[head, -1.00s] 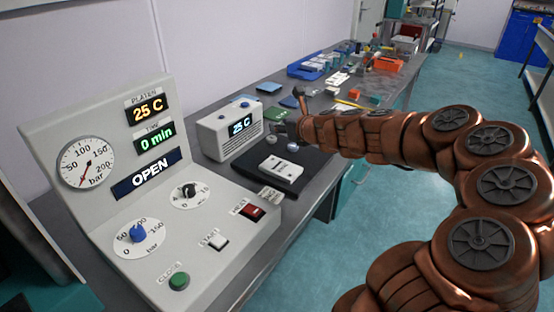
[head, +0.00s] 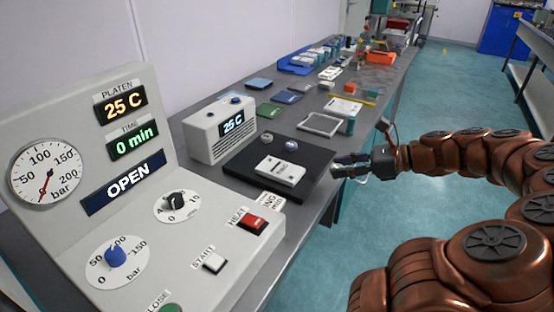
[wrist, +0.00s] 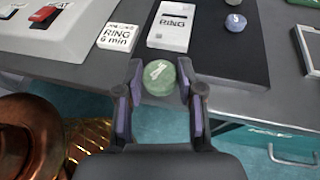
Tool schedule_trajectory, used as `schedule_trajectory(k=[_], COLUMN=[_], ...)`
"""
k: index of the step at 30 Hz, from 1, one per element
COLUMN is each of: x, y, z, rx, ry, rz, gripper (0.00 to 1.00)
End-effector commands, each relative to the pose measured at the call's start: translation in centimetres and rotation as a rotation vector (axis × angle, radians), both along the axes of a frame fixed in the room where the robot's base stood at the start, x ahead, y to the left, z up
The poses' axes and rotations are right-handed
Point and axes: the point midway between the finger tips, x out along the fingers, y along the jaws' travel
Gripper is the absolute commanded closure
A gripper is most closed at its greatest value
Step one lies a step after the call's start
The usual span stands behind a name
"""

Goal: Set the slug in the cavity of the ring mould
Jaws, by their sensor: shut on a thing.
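The slug (wrist: 160,77), a green disc marked 4, is pinched between the fingertips of my gripper (wrist: 160,88) in the wrist view. In the head view my gripper (head: 352,169) is at the right edge of the black mat (head: 235,168), over the bench's front edge. The ring mould (head: 280,171) is a white block on that mat, left of my gripper. It also shows in the wrist view (wrist: 170,28), beyond the slug, with RING printed on its near face. The slug and mould are apart. I cannot make out the cavity clearly.
A grey-blue disc marked 5 (wrist: 235,22) lies on the mat. A RING 6 min card (wrist: 117,37) lies beside it. The press panel (head: 130,190) stands at left, a white display box (head: 218,132) behind the mat. An empty frame (head: 320,124) is further along the bench.

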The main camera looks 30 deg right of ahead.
Motion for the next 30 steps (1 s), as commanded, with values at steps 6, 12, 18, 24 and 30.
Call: schedule_trajectory(k=[6, 12, 18, 24, 30], x=[-1.0, 2.3, 5.8, 9.3, 12.4], y=[0.2, 0.4, 0.5, 0.4, 0.2], z=[-0.3, -0.5, -0.9, -1.2, -1.5], rx=[0.0, -0.002, 0.0, -0.001, -0.002], ry=[0.0, -0.001, 0.002, 0.001, 0.001], rz=[0.041, 0.046, 0.048, 0.047, 0.04], gripper=[0.83, 0.83, 0.83, 0.83, 0.83])
